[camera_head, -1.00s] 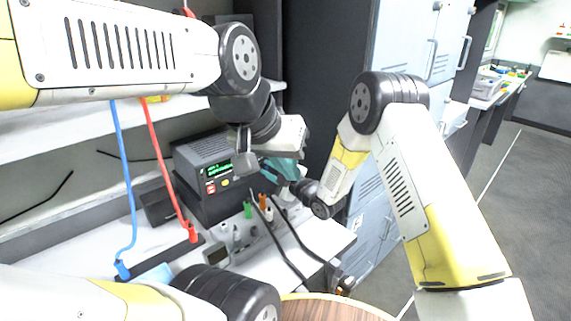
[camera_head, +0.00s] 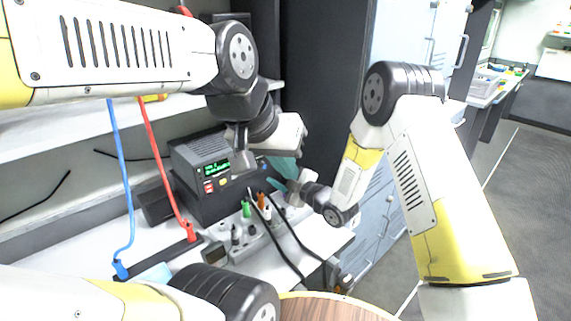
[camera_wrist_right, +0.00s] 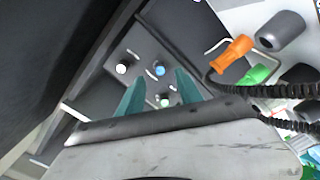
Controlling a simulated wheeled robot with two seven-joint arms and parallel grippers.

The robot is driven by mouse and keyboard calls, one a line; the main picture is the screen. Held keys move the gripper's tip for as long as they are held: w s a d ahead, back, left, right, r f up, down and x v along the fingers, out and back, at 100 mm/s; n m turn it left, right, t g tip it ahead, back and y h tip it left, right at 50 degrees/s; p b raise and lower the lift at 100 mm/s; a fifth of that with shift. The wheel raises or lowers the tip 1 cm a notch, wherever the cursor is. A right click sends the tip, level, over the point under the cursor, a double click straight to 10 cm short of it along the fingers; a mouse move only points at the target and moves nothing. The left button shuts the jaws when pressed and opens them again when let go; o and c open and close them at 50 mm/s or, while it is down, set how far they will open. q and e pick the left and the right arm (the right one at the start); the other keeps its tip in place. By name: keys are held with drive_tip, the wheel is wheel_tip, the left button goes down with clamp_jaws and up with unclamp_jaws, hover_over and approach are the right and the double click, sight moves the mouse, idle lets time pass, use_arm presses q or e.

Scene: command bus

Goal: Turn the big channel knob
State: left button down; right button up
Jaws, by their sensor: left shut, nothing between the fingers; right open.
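The dark radio unit (camera_head: 200,150) with a green display stands on the bench below the shelf. Its right side is partly covered by my arms. In the right wrist view a grey panel shows a blue-capped knob (camera_wrist_right: 158,69), a white-capped knob (camera_wrist_right: 121,68) and a pale-capped knob (camera_wrist_right: 165,101). I cannot tell which is the big channel knob. My right gripper (camera_head: 277,175) is open, its teal fingers pointing at the panel; in the right wrist view (camera_wrist_right: 155,95) they appear apart and empty. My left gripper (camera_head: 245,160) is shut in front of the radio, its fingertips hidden.
Green (camera_head: 246,208) and orange (camera_head: 261,199) plugs and black cables stand on the bench below the radio. Blue (camera_head: 128,200) and red (camera_head: 165,165) cables hang at left. A light cabinet (camera_head: 400,40) stands behind my right arm; open floor lies at right.

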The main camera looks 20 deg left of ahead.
drive_tip(key=v, duration=0.3)
drive_tip(key=w+d+r+m+t+h, duration=0.1)
drive_tip(key=w+d+r+m+h, duration=0.25)
drive_tip(key=d+r, duration=0.45)
drive_tip(key=w+d+r+m+t+h, duration=0.2)
drive_tip(key=d+r+m+h, duration=0.35)
drive_tip(key=d, duration=0.45)
drive_tip(key=s+d+r+m+h, duration=0.1)
drive_tip(key=s+d+r+m, duration=0.25)
drive_tip(key=d, duration=0.35)
drive_tip(key=s+d+r+m+g+h, duration=0.1)
drive_tip(key=s+d+m+g, duration=0.1)
drive_tip(key=s, duration=0.7)
drive_tip(key=s+d+r+m+g+h, duration=0.1)
drive_tip(key=s+d+m, duration=0.3)
drive_tip(key=s, duration=0.5)
drive_tip(key=s+d+r+m+g+h, duration=0.1)
drive_tip(key=s+d+m, duration=0.3)
drive_tip(key=s, duration=0.5)
drive_tip(key=shift+d+r+g, duration=0.3)
drive_tip(key=shift+d+g, duration=0.5)
drive_tip(key=shift+d, duration=0.25)
